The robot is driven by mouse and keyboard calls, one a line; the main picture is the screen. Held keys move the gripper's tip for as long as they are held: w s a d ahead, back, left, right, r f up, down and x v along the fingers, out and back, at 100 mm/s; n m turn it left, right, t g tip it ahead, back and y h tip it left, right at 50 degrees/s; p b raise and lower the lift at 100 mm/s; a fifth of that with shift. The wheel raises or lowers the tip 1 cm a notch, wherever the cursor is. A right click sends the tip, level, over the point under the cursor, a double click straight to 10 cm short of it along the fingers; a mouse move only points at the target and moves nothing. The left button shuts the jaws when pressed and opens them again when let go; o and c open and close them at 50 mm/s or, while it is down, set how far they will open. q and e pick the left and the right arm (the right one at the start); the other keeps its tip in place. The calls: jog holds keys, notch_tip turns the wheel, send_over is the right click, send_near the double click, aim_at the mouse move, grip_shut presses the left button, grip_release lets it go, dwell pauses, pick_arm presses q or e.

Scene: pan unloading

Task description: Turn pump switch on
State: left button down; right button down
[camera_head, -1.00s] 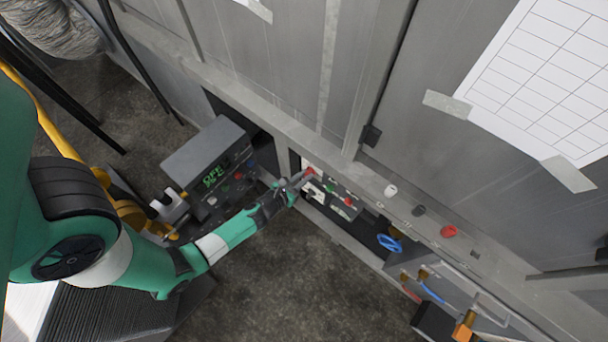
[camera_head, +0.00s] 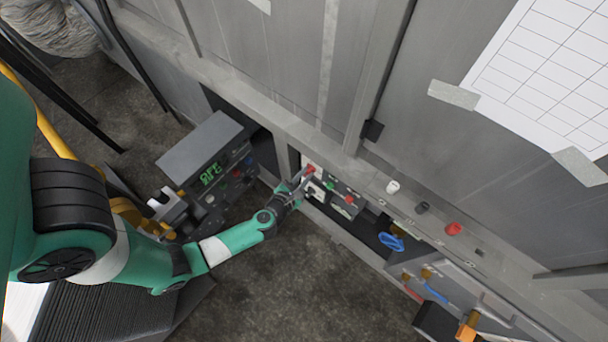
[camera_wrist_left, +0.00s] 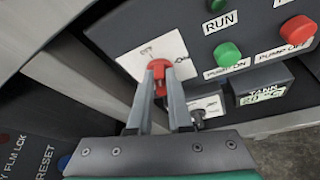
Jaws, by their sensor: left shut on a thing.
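The pump panel (camera_head: 340,187) is set in the low recess of the grey wall. In the left wrist view a red switch (camera_wrist_left: 158,68) stands on a white plate (camera_wrist_left: 146,54) on the dark panel. My left gripper (camera_wrist_left: 166,80) is shut on the red switch, one finger on each side. In the head view the left gripper (camera_head: 305,177) reaches the panel's left end. A green button (camera_wrist_left: 227,53) labelled PUMP ON and a red button (camera_wrist_left: 297,29) labelled PUMP OFF are to the right, apart from the fingers. My right gripper is not in view.
A grey box (camera_head: 207,153) with a green display stands left of the panel. A blue valve handle (camera_head: 391,242) is to the panel's right. White, black and red knobs line the ledge above. Open floor (camera_head: 300,275) lies in front.

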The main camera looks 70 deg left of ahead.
pick_arm(q)
jog(key=shift+w+d+f+m+y+b, duration=0.25)
jog(key=shift+m+y+b, duration=0.55)
jog(key=shift+m, duration=0.9)
jog(key=shift+s+d+f+m+y+b, duration=0.1)
jog(key=shift+f+m+y+b, duration=0.35)
jog(key=shift+m+y, duration=0.95)
jog(key=shift+w+d+f+m+y+b, duration=0.15)
jog(key=shift+m+y+b, duration=0.55)
jog(key=shift+m, duration=1.3)
jog(key=shift+a, duration=0.1)
jog(key=c, duration=0.8)
grip_release()
jog(key=shift+c, duration=0.2)
jog(key=shift+r, duration=0.1)
